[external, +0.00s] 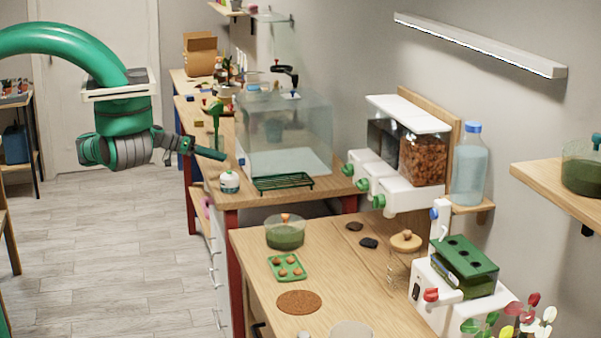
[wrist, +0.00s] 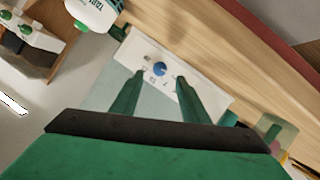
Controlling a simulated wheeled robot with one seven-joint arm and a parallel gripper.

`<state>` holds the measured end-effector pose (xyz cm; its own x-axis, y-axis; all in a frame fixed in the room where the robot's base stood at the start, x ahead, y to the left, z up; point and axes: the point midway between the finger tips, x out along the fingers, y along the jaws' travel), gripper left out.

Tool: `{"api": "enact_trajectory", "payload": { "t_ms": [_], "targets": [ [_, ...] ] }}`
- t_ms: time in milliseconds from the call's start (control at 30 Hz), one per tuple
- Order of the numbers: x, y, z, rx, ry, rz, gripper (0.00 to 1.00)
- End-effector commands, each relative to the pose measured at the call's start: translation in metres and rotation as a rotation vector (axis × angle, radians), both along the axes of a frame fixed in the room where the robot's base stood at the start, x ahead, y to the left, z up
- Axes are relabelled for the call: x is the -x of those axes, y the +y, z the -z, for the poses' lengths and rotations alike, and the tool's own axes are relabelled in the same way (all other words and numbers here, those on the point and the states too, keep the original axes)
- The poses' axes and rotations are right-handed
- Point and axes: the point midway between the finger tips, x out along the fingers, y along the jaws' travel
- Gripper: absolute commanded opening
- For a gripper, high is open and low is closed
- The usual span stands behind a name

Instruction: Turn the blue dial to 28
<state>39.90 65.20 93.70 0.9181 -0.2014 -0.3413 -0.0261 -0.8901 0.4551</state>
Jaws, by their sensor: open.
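The blue dial (wrist: 160,69) is a small round knob on a white panel (wrist: 205,92) in the wrist view. Small marks surround it, too blurred to read. My gripper (wrist: 160,75) is open, with one green finger to the left of the dial and the other to its right. The fingertips overlap the panel in the picture; I cannot tell whether they touch it. In the external view my gripper (external: 224,155) is beside the glass tank's left side, above the wooden counter.
A glass tank (external: 285,140) stands right of my gripper, with a green rack (external: 283,183) in front. A small white jar (external: 229,182) stands below my gripper near the counter edge. Dispensers with green knobs (external: 378,201) are on the right. The floor at left is clear.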

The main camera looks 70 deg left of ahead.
Motion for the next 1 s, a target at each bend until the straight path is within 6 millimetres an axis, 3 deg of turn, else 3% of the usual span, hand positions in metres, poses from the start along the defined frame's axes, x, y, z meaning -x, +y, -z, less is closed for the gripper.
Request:
{"api": "enact_trajectory", "payload": {
  "t_ms": [100, 333, 767, 933, 1000],
  "targets": [
    [-0.021, -0.005, 0.008, 0.002, -0.002, 0.001, 0.41],
    [-0.048, -0.01, 0.018, 0.0, 0.0, 0.0, 0.41],
    [-0.056, -0.012, 0.021, -0.001, -0.001, -0.001, 0.41],
    [-0.056, -0.012, 0.021, -0.001, -0.001, -0.001, 0.05],
    [-0.056, -0.012, 0.021, -0.001, -0.001, -0.001, 0.0]
  ]
}}
